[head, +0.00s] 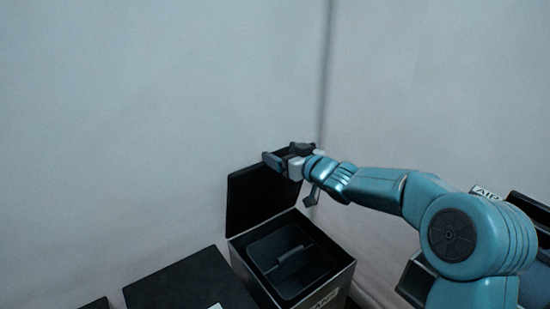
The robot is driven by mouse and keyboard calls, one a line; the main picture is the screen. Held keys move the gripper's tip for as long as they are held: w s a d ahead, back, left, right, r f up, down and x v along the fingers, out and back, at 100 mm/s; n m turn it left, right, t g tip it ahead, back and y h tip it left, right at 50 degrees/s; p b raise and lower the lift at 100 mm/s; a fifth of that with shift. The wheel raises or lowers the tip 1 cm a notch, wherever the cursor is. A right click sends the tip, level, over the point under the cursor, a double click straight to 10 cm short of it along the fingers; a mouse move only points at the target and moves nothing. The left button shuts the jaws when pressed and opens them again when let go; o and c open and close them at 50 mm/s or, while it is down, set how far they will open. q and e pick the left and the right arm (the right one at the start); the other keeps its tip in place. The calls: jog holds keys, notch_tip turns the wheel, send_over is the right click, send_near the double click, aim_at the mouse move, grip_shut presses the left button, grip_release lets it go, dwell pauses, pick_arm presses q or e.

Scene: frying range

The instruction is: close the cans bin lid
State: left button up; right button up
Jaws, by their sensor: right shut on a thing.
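The cans bin (337,286) is a dark box at the lower middle of the head view, its top open and its inside showing. Its black lid (250,202) stands up at the back edge of the bin, close to the wall. My right gripper (272,160) is at the upper edge of the lid and shut on it. My right arm reaches in from the right, above and beside the bin. The label on the bin front is only partly in view. My left gripper is not in view.
A second black bin with a flat top (190,282) stands to the left of the open bin. A further dark corner (96,304) shows at the bottom left. Pale walls (150,100) meet in a corner behind the bins. Another dark bin-like shape is partly visible at the right edge.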

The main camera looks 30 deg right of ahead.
jog(key=s+d+f+b, duration=0.1)
jog(key=s+f, duration=0.3)
jog(key=s, duration=0.4)
jog(key=shift+f+b, duration=0.25)
jog(key=shift+b, duration=0.6)
jog(key=shift+s, duration=0.1)
jog(key=o, duration=1.1)
jog(key=shift+o, duration=1.1)
jog(key=shift+f, duration=0.15)
jog(key=shift+d+r, duration=0.1)
jog(key=shift+r, duration=0.2)
jog(key=s+d+r+p, duration=0.2)
jog(key=s+p, duration=0.2)
jog(key=s, duration=1.1)
jog(key=shift+s+p, duration=0.4)
